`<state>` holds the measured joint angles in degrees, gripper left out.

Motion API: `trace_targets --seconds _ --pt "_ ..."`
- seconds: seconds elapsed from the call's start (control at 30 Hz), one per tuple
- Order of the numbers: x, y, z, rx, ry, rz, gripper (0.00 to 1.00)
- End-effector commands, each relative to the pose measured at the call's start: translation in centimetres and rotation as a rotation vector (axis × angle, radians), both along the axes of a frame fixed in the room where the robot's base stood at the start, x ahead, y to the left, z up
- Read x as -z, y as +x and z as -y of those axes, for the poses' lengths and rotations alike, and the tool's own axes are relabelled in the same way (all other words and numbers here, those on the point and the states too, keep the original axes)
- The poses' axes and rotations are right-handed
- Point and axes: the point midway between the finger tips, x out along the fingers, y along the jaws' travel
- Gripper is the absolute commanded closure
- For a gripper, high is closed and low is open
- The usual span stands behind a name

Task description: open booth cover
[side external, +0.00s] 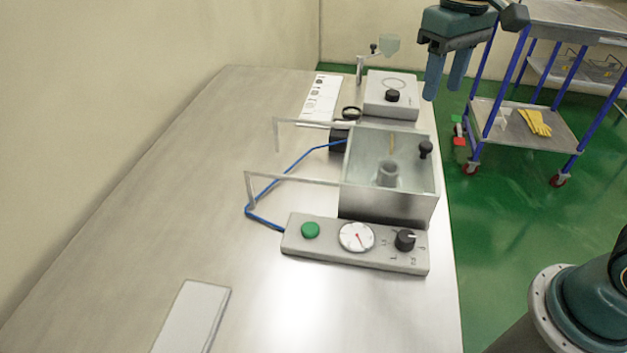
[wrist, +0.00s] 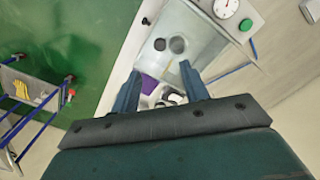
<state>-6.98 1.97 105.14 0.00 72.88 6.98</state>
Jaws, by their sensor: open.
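The booth (side external: 385,204) is a metal box on the bench, and its clear cover (side external: 362,160) lies flat over the top, looking closed. A black knob (side external: 425,150) stands on the cover's right side. A grey cylinder (side external: 388,174) shows through the cover. My gripper (side external: 443,93) is open and empty, up in the air behind and to the right of the booth, apart from it. In the wrist view the booth (wrist: 199,38) is beyond my fingertips (wrist: 160,71). The control panel (side external: 295,244) in front has a green button (side external: 310,230), a gauge (side external: 356,237) and a black selector knob (side external: 405,240).
A grey unit with a black knob (side external: 392,96) sits behind the booth. Pale bars (side external: 300,181) and a blue hose (side external: 298,160) extend left. A flat pale plate (side external: 190,317) lies in front. A cart (side external: 515,125) stands to the right. The left bench is clear.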

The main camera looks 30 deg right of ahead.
Motion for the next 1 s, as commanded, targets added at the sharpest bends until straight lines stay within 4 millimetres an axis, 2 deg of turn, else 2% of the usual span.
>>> trace_targets --seconds 0.6,0.8,1.0 --pt "9.1 -0.1 0.0 0.0 0.0 -0.004 0.55" --pt "10.7 0.0 0.0 0.0 0.0 -0.001 0.55" --pt "11.1 0.0 0.0 0.0 0.0 0.0 0.55"
